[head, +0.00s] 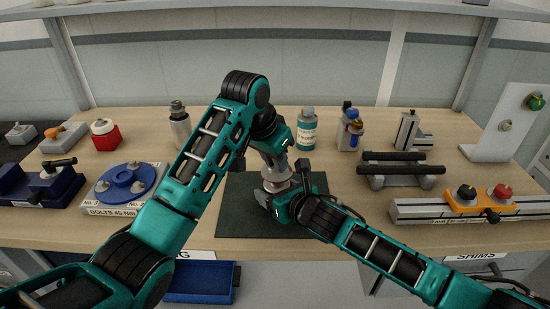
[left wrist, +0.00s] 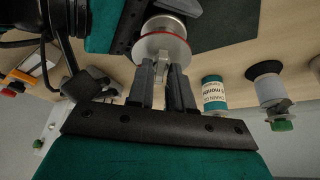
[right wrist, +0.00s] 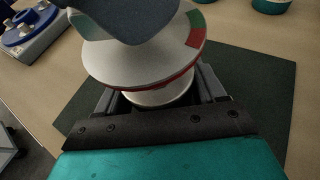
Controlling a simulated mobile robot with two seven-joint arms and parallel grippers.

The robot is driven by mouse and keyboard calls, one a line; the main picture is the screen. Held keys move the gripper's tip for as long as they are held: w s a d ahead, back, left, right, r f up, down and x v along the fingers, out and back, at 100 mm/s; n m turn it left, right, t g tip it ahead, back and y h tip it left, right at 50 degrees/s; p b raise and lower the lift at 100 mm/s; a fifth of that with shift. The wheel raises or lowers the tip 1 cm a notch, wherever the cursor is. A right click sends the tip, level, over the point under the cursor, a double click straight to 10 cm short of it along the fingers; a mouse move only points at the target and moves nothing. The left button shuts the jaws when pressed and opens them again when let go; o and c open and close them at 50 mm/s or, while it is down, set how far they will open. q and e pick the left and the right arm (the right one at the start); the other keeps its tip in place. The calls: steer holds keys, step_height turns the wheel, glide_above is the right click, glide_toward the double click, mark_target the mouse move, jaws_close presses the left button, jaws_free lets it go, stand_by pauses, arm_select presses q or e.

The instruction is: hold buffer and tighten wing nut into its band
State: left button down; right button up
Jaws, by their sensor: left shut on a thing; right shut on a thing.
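The buffer (head: 277,185) is a pale metal spool with round flanges and a red line at the rim, above the dark mat. My right gripper (head: 270,194) is shut around its lower body, and its fingers flank the buffer (right wrist: 145,70) in the right wrist view. Red and green sections (right wrist: 196,28) show on the upper flange. My left gripper (head: 284,170) is above the buffer. In the left wrist view its fingers are shut on the small pale wing nut (left wrist: 159,62) beside the flange. The left gripper hides part of the buffer's top, and the nut's pointing against the band is unclear.
The dark mat (head: 235,205) lies on the wooden bench. A teal-labelled bottle (head: 306,130) stands close behind. A blue bolt fixture (head: 128,182) is at left, a black-barred stand (head: 399,170) at right, and an orange-clamped rail (head: 478,207) farther right.

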arm_select(q)
steer(key=c, duration=1.1)
jaws_free()
steer(key=v, duration=1.2)
steer(key=shift+s, duration=0.1)
